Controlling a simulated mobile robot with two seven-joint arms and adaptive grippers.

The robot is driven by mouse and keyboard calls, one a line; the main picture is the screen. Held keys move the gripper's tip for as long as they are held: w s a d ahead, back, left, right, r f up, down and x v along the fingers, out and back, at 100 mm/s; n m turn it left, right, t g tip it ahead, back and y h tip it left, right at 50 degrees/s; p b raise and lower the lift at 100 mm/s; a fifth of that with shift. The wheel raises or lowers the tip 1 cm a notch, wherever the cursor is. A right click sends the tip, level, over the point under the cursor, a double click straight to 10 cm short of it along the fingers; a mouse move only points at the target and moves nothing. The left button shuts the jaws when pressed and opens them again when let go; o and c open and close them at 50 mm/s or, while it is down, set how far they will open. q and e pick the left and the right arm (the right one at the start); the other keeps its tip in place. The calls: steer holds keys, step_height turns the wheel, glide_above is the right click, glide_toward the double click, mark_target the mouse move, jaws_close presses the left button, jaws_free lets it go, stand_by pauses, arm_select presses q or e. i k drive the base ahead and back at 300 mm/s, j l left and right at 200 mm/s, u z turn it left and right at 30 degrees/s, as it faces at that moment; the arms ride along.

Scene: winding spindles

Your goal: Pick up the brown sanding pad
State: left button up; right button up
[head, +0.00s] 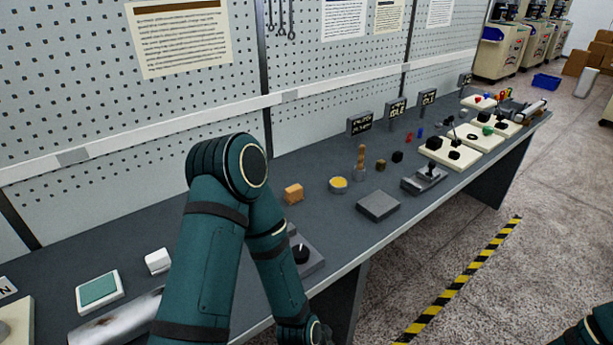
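An orange-brown block (293,193), which looks like the sanding pad, lies on the dark grey bench top (330,215) in the head view. It sits just right of my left arm's elbow, with nothing touching it.
Near the orange-brown block are a yellow-topped round tin (338,185), a brown spindle-like stick (361,162) and a flat grey plate (378,205). A black-knobbed grey box (306,257) is partly behind my forearm. A pegboard wall (330,90) backs the bench.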

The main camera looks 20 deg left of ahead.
mark_target(293, 194)
steer(key=u, duration=0.9)
steer(key=k+l, duration=0.25)
steer(key=k+z, duration=0.05)
